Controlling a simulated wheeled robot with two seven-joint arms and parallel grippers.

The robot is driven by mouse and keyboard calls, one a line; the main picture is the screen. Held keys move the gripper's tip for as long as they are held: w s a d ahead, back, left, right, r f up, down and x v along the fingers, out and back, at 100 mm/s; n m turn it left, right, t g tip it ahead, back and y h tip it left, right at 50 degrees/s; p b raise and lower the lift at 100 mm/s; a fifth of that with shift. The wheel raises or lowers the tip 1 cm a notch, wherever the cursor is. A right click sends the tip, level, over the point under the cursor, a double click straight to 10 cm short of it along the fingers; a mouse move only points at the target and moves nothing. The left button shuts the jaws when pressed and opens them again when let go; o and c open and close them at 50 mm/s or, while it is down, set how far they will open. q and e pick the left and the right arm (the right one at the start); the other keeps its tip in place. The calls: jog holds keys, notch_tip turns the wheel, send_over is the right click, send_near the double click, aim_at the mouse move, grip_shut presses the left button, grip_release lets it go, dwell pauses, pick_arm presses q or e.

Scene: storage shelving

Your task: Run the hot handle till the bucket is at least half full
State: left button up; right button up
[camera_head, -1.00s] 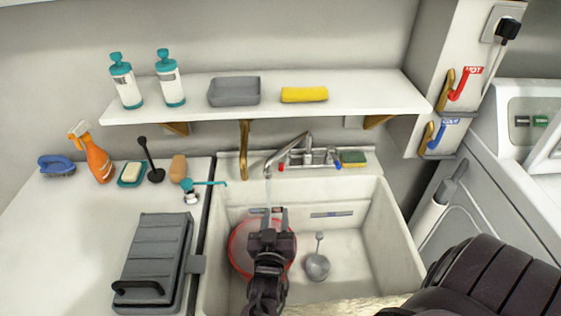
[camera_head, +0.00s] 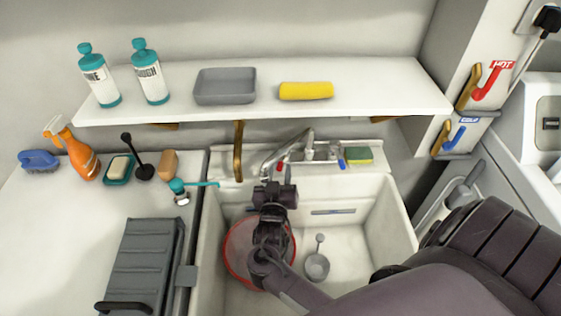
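The bucket (camera_head: 230,262), round with a red rim, stands in the left part of the white sink. My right arm covers much of it, and its fill level cannot be told. A metal faucet (camera_head: 300,140) stands at the sink's back edge, with a small red-marked handle (camera_head: 281,168) on its left and a blue-marked one (camera_head: 341,163) on its right. My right gripper (camera_head: 276,180) is just in front of the red-marked handle, fingers apart and seemingly empty; contact cannot be told. My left gripper is out of view. Water flow is not clearly visible.
A red lever labelled HOT (camera_head: 492,82) and a blue lever labelled COLD (camera_head: 458,135) are on the right wall panel. A shelf (camera_head: 370,95) overhangs the back. A sponge (camera_head: 358,155) sits right of the faucet.

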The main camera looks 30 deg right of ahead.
aim_at(281, 162)
jog(key=x, duration=0.2)
jog(key=shift+w+d+f, duration=0.1)
jog(key=shift+w+d, duration=0.3)
jog(key=shift+w, duration=0.1)
jog(key=shift+d, duration=0.1)
grip_shut()
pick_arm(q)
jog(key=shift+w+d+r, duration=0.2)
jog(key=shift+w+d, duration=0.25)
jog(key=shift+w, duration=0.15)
